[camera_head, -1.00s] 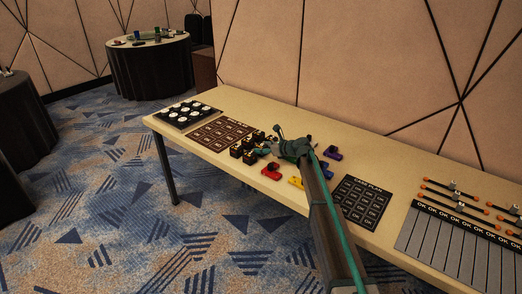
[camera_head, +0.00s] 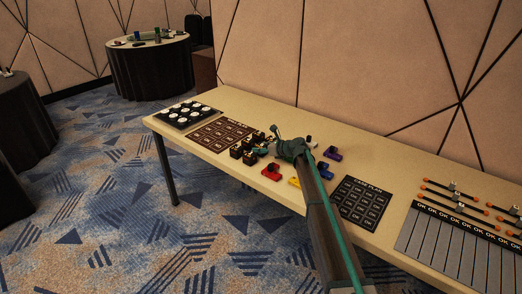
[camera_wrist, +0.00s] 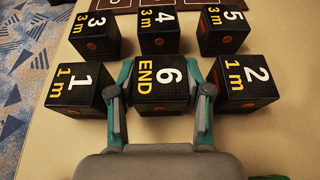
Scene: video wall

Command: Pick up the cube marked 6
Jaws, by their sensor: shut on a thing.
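The cube marked 6 (camera_wrist: 161,84) is black with a white 6 and a yellow END on its top. In the wrist view it sits between the two fingers of my gripper (camera_wrist: 161,92), which are shut on its left and right sides. In the head view my gripper (camera_head: 274,143) is low over the table among the black cubes, and my arm partly hides that spot. I cannot tell whether the cube is clear of the table.
The cube marked 1 (camera_wrist: 80,88) and the cube marked 2 (camera_wrist: 246,82) flank my fingers closely. Cubes 3 (camera_wrist: 95,34), 4 (camera_wrist: 158,31) and 5 (camera_wrist: 223,30) stand in a row beyond. A red block (camera_head: 271,173) and other coloured blocks lie near my arm.

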